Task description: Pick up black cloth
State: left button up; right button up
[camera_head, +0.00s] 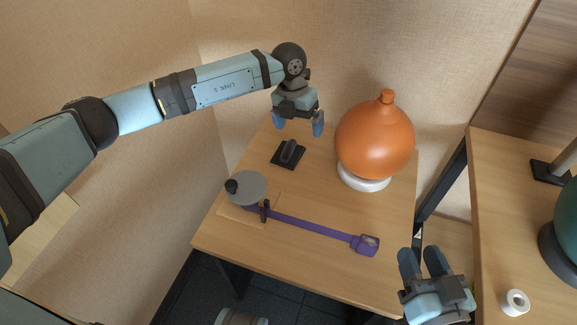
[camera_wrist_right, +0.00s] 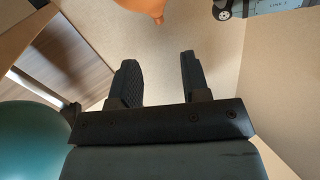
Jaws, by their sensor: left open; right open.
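A small black item (camera_head: 289,153) lies near the back of the wooden table, left of the orange ball. It has a flat dark base with a raised greyish ridge; I cannot tell whether it is cloth. No other thing in view clearly looks like black cloth. My left gripper (camera_head: 298,126) is open and empty, pointing down just above and behind the black item in the head view. My right gripper (camera_head: 419,254) is open and empty at the table's front right edge. Its fingers also show in the right wrist view (camera_wrist_right: 158,62), with nothing between them.
An orange ball (camera_head: 375,140) rests on a white ring (camera_head: 364,180). A purple strap-like tool (camera_head: 310,225) and a grey disc (camera_head: 248,187) lie in front. A second table (camera_head: 500,215) at right holds a white roll (camera_head: 515,302) and a green ball (camera_head: 568,225). Walls close in behind.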

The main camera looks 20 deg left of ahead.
aim_at(288, 146)
pick_arm(q)
jog(key=a+f+b, duration=0.1)
jog(key=f, duration=0.1)
jog(key=w+a+f+y+b, duration=0.1)
jog(key=f, duration=0.2)
jog(key=w+a+f+y+b, duration=0.1)
jog(key=a+f, duration=0.1)
jog(key=shift+w+f+n+t, duration=0.25)
jog(key=shift+f+n+t, duration=0.05)
jog(key=f, duration=0.1)
jog(key=f+b, duration=0.1)
jog(key=f, duration=0.1)
jog(key=f+b, duration=0.1)
jog(key=f, duration=0.1)
jog(key=shift+w+d+f, duration=0.1)
jog(key=shift+d+f, duration=0.05)
jog(key=shift+d, duration=0.15)
pick_arm(e)
jog(key=shift+s+a+r+t+y, duration=0.1)
jog(key=shift+a+r+t+y, duration=0.1)
jog(key=shift+a+y, duration=0.3)
jog(key=shift+a+r+t+y, duration=0.1)
jog(key=shift+a+t+y, duration=0.1)
jog(key=shift+a+y, duration=0.3)
jog(key=shift+d, duration=0.15)
pick_arm(q)
jog(key=c, duration=0.8)
